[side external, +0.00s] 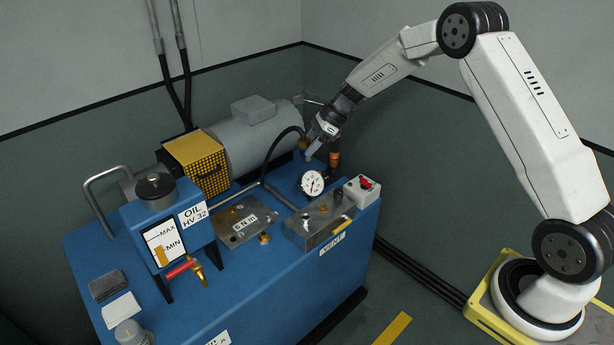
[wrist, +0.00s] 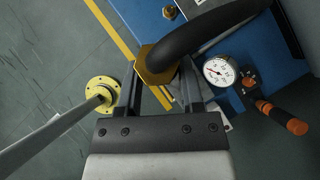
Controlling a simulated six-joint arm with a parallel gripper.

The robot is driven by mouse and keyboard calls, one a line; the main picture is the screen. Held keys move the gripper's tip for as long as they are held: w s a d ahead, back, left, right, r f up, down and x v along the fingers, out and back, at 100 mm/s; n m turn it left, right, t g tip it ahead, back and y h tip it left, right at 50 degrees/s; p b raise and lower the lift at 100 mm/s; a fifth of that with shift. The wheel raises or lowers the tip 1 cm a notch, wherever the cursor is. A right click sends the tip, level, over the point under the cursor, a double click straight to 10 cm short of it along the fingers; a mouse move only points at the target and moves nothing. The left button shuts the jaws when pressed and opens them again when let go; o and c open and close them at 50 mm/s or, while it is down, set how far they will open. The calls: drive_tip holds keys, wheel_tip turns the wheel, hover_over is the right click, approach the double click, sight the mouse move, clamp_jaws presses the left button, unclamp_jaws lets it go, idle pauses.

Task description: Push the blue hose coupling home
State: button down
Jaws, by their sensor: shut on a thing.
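My gripper (side external: 313,148) points downward at the far end of the blue console, behind the pressure gauge. In the wrist view its fingers (wrist: 162,75) are closed around a brass-coloured hex coupling (wrist: 153,66) on the end of a black hose (wrist: 205,32). The hose (side external: 270,152) also shows in the side view, arching up from the console to my gripper. I see no blue on the coupling. The fingers and the coupling hide its far end and whatever lies under it, so I cannot tell whether it touches a port.
The white-faced gauge (side external: 312,183) stands close beside my gripper. An orange-and-black handle (wrist: 282,117) lies to the right of the gauge in the wrist view. A grey motor (side external: 250,135) stands to the left, and a red-button box (side external: 363,190) is at the front.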

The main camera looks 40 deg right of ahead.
drive_tip(key=y, duration=0.1)
hover_over(301, 217)
drive_tip(key=s+d, duration=0.2)
wheel_tip(301, 217, down, 14)
drive_tip(key=shift+w+t, duration=0.25)
drive_tip(key=shift+t, duration=0.15)
drive_tip(key=shift+f, duration=2.8)
drive_tip(key=shift+f, duration=1.55)
drive_tip(key=shift+c, duration=0.7)
unclamp_jaws()
drive_tip(key=shift+d, duration=0.1)
drive_tip(key=v, duration=0.6)
drive_tip(key=shift+d+r, duration=0.15)
drive_tip(key=shift+d, duration=0.1)
drive_tip(key=shift+s+d+r, duration=0.3)
drive_tip(key=shift+r, duration=0.1)
